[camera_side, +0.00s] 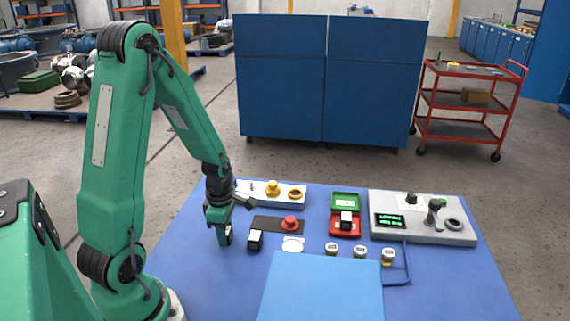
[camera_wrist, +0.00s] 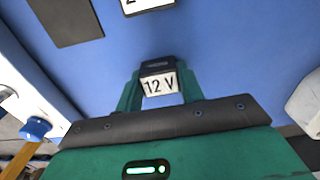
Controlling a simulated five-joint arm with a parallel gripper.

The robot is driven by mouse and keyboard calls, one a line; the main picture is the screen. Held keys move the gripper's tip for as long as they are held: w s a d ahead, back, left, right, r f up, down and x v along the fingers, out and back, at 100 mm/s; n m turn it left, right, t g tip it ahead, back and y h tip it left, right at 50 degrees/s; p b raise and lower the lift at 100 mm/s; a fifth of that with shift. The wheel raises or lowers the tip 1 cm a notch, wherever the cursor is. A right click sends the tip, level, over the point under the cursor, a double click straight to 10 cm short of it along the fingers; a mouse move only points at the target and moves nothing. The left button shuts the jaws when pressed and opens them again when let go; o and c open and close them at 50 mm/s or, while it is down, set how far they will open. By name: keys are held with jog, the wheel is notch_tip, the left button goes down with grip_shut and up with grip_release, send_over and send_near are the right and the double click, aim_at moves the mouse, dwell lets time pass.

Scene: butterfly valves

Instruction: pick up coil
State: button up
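A black coil (camera_wrist: 158,82) with a white "12 V" label sits between the two fingers of my gripper (camera_wrist: 160,88) in the wrist view. Both fingers lie against its sides. In the side view my gripper (camera_side: 222,222) points down at the left of the blue table, with the coil (camera_side: 227,236) at its tips. Whether the coil touches the table is hard to tell. A second labelled black coil (camera_side: 255,240) stands just right of it, and its label edge shows at the top of the wrist view (camera_wrist: 147,5).
A dark mat (camera_side: 266,224) with a red knob (camera_side: 290,223), a white panel (camera_side: 295,194), a red-green box (camera_side: 345,227) holding a black block, and a grey control panel (camera_side: 423,227) lie beyond. Several small round parts stand mid-table.

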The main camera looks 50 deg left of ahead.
jog(key=c, duration=0.4)
jog(key=shift+o, duration=0.2)
jog(key=shift+r, duration=0.1)
jog(key=shift+r, duration=1.9)
jog(key=d+r, duration=0.7)
jog(key=d, duration=0.4)
jog(key=shift+s+d, duration=0.2)
jog(key=shift+d, duration=0.15)
